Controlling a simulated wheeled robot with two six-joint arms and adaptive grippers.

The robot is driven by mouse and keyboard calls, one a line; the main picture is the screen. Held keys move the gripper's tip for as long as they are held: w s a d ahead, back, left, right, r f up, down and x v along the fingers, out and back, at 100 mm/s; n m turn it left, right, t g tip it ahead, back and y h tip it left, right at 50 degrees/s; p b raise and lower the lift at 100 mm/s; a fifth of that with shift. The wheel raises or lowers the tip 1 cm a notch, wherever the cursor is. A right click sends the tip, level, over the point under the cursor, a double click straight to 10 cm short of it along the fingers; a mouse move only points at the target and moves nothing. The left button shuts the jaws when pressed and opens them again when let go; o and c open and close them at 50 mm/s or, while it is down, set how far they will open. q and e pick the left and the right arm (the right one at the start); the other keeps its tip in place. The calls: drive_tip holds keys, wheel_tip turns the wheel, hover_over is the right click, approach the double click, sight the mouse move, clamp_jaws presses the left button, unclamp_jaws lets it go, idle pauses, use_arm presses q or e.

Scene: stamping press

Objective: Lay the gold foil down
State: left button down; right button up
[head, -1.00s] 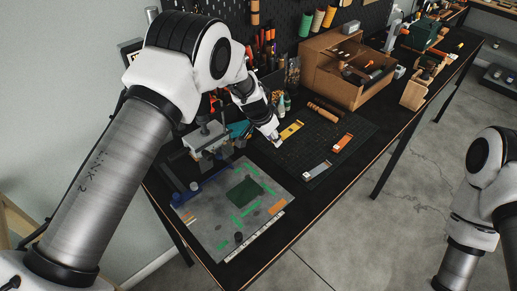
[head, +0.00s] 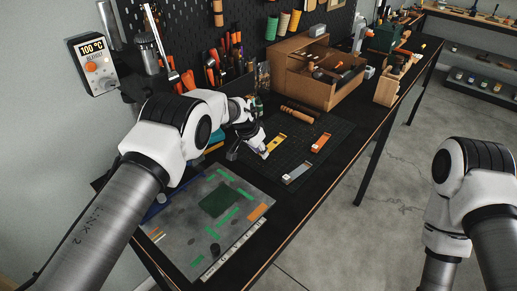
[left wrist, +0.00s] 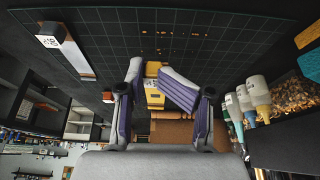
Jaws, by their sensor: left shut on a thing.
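The gold foil (head: 275,143) is a yellow strip at the left part of the dark gridded mat (head: 318,168). My left gripper (head: 263,152) is at the foil's near end, low over the mat, and is shut on it. In the left wrist view the yellow foil (left wrist: 153,88) shows between the two fingers of my left gripper (left wrist: 158,85); the finger pads hide part of it. I cannot tell whether the foil is lifted off the mat. My right arm shows at the right edge; its gripper is out of view.
A silver strip (head: 298,173) and an orange strip (head: 320,144) lie on the mat. A grey sheet with green patches (head: 180,235) lies nearer. A wooden organizer (head: 300,82) stands behind. A control box (head: 95,62) reads 100 °C. My left arm hides most of the press.

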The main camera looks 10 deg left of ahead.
sight(261, 162)
use_arm(q)
drive_tip(key=shift+s, duration=0.1)
drive_tip(key=shift+f, duration=0.1)
drive_tip(key=shift+f+b, duration=1.65)
drive_tip(key=shift+f, duration=0.15)
drive_tip(key=c, duration=0.5)
unclamp_jaws()
drive_tip(key=shift+c, duration=0.2)
drive_tip(key=shift+r, duration=0.1)
drive_tip(key=v, duration=1.1)
drive_tip(key=shift+r, duration=0.4)
drive_tip(key=shift+s+a, duration=0.1)
drive_tip(key=shift+s, duration=0.05)
